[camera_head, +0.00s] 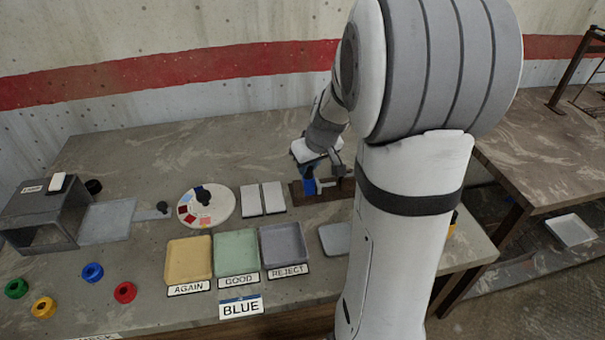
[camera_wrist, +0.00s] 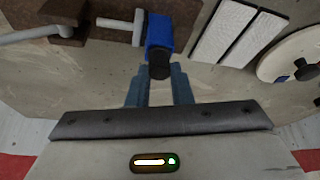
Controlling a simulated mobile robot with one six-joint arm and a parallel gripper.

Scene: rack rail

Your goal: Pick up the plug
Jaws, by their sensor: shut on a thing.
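The plug, as I take it, is a blue block (camera_wrist: 160,32) with a black rounded end; it shows in the wrist view at top centre. My gripper (camera_wrist: 160,80) has its two blue-grey fingers on either side of the black end, shut on it. A pale peg with a crosspiece (camera_wrist: 125,24) reaches from a dark brown block (camera_wrist: 72,12) to the left side of the blue piece and seems to touch it. In the head view the blue piece (camera_head: 309,187) is at the brown rail, below my gripper (camera_head: 312,170). My arm hides part of the rail.
Two white plates (camera_head: 263,199) and a round dial (camera_head: 206,206) lie left of the rail. Yellow, green (camera_head: 236,252) and grey trays stand in front, with a BLUE sign (camera_head: 240,306). Coloured rings and a metal box (camera_head: 42,213) are at the left. The back of the table is clear.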

